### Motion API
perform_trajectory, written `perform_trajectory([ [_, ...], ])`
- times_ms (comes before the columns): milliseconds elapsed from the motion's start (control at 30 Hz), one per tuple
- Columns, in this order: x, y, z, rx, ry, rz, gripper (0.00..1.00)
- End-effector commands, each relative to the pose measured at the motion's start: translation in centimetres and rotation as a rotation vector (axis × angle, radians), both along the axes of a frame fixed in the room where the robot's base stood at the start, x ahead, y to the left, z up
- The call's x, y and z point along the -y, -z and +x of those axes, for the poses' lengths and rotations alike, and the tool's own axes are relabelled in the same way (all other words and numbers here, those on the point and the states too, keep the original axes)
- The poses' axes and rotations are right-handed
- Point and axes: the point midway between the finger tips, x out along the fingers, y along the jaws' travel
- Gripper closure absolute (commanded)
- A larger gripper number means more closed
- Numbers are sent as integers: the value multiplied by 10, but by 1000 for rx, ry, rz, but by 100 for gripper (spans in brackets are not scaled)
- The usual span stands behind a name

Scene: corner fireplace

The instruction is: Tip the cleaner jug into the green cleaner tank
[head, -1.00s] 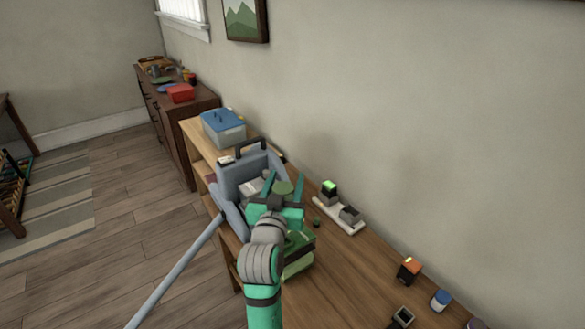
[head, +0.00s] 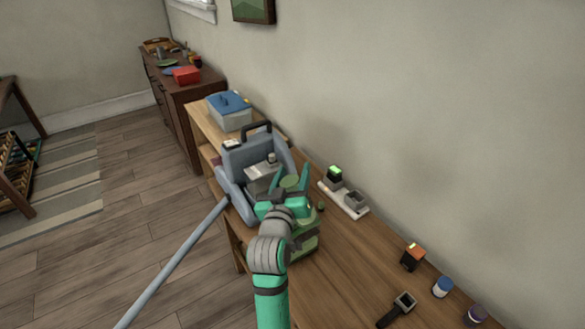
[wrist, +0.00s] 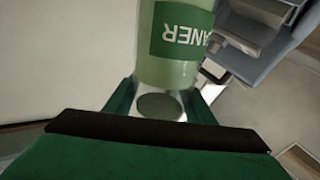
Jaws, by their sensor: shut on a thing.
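My gripper (head: 286,189) is shut on the pale green cleaner jug (head: 290,181), whose end shows between the fingers in the head view. In the wrist view the jug (wrist: 172,70) fills the upper middle, and its green label reads upside down; a round grey-green disc shows below it between the fingers. A green block-like body, seemingly the cleaner tank (head: 306,245), sits partly hidden below my gripper at the near side of the grey cleaning machine (head: 236,160). Its opening is hidden, and I cannot tell whether liquid is flowing.
The machine has a dark handle and a grey hose (head: 170,265) running down left. A blue-lidded box (head: 230,112) stands behind it. A white tray (head: 343,200) with small devices, an orange-topped block (head: 412,257) and small jars stand along the wall.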

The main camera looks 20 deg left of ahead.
Motion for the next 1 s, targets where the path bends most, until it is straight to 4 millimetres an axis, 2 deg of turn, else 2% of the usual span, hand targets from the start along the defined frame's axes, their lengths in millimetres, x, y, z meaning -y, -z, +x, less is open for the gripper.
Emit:
perform_trajectory([
  [300,2,24,0,30,0,-253,100],
  [800,3,61,0,69,-1,-559,100],
  [1000,7,61,0,70,4,-556,100],
])
